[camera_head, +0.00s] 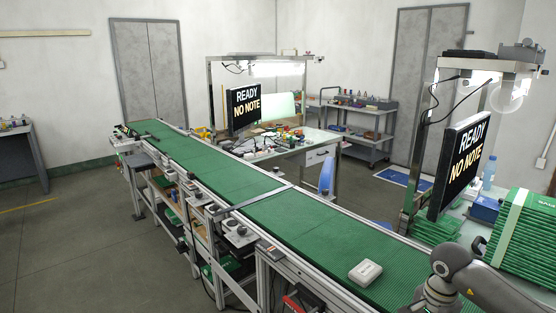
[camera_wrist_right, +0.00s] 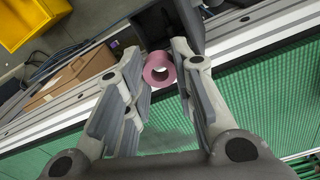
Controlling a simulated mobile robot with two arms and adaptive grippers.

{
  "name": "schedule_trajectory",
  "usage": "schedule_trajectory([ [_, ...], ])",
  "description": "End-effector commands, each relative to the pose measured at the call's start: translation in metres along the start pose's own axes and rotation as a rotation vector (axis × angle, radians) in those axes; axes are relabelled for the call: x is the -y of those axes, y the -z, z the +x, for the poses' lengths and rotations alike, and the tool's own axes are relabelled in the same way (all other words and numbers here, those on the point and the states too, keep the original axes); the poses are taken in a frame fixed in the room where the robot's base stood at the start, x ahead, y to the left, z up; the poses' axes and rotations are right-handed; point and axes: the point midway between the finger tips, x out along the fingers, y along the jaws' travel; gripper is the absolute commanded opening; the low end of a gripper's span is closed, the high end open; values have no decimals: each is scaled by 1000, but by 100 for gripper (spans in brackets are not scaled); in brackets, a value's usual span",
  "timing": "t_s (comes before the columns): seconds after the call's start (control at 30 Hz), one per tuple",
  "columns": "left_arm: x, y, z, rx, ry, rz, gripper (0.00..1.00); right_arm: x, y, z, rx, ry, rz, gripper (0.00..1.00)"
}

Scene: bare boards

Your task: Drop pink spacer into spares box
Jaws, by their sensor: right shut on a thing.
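In the right wrist view, the pink spacer (camera_wrist_right: 159,68), a short ring with an open hole, sits between the fingertips of my right gripper (camera_wrist_right: 162,72). The gripper is shut on it, and it shows above the metal edge of the green conveyor. No label reading spares shows. A yellow bin (camera_wrist_right: 32,22), a brown cardboard box (camera_wrist_right: 72,78) and a dark container (camera_wrist_right: 168,25) lie beyond the edge; I cannot tell which one is the spares box. In the head view only my right arm shows at the bottom right. My left gripper is not in view.
The green conveyor (camera_head: 300,220) runs from front right to back left, with a white block (camera_head: 365,272) on it. Two screens read READY NO NOTE. Stacked green boards (camera_head: 522,240) stand at the right. A cluttered workbench (camera_head: 285,150) stands behind the conveyor.

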Motion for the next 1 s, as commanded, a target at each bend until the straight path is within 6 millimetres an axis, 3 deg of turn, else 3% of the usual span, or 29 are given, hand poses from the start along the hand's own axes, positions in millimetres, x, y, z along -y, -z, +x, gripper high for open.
schedule_trajectory([
  [0.2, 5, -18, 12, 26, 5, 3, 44, 0, 0, 23, 0, 1, 0, 15],
  [0.5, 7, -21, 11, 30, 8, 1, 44, 0, 0, 24, -1, 2, 0, 15],
  [0.53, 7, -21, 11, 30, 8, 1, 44, 0, 0, 24, -1, 2, 0, 28],
  [0.7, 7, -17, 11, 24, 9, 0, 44, 0, 0, 24, -1, 2, -1, 49],
  [1.0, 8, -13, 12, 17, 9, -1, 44, 0, 0, 24, -1, 2, -1, 49],
])
